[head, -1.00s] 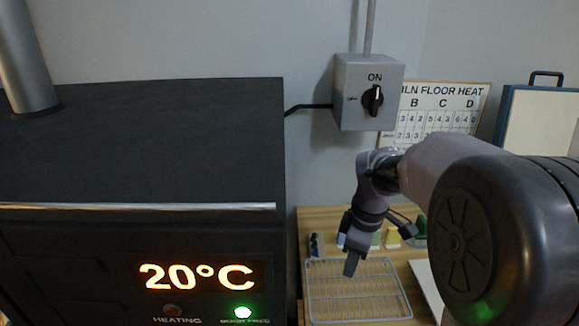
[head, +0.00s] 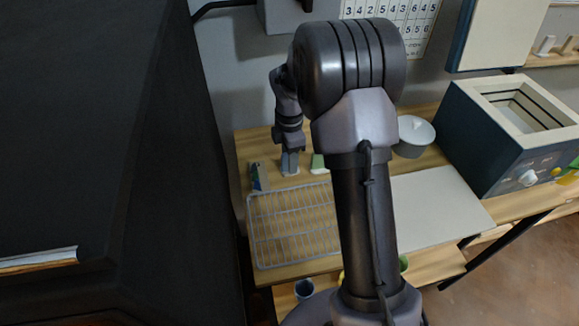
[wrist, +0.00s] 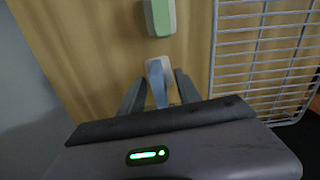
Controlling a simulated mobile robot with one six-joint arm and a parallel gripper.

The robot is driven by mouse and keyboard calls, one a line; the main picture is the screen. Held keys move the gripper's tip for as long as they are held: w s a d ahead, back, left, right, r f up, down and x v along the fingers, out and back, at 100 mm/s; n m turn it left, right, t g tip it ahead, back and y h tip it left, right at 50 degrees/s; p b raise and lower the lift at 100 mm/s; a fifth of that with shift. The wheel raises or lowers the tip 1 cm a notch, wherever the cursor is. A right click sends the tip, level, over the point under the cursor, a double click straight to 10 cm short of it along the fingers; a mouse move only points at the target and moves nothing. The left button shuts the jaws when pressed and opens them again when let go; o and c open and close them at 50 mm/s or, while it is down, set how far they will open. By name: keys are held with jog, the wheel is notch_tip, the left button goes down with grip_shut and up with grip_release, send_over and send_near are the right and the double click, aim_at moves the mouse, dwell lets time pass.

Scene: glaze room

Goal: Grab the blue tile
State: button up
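The blue tile (wrist: 158,90) stands on the wooden bench in the wrist view, with a pale whitish piece at its far end. My gripper (wrist: 158,85) is open, with one finger on each side of the tile and a narrow gap showing on both sides. In the head view my gripper (head: 290,166) points down at the bench behind the wire rack; the tile cannot be clearly told apart from the fingers there. A green tile (wrist: 158,14) with a pale base stands beyond the blue one, and it also shows right of my gripper in the head view (head: 318,163).
A wire rack (head: 262,228) lies in front of my gripper and to the right in the wrist view (wrist: 215,50). A small dark item with coloured patches (head: 257,178) stands left. A white board (head: 440,205), a grey pot (head: 414,135) and a dark kiln (head: 510,135) are right.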

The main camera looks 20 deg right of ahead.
jog(key=shift+r, duration=0.1)
grip_shut()
jog(key=shift+r, duration=0.1)
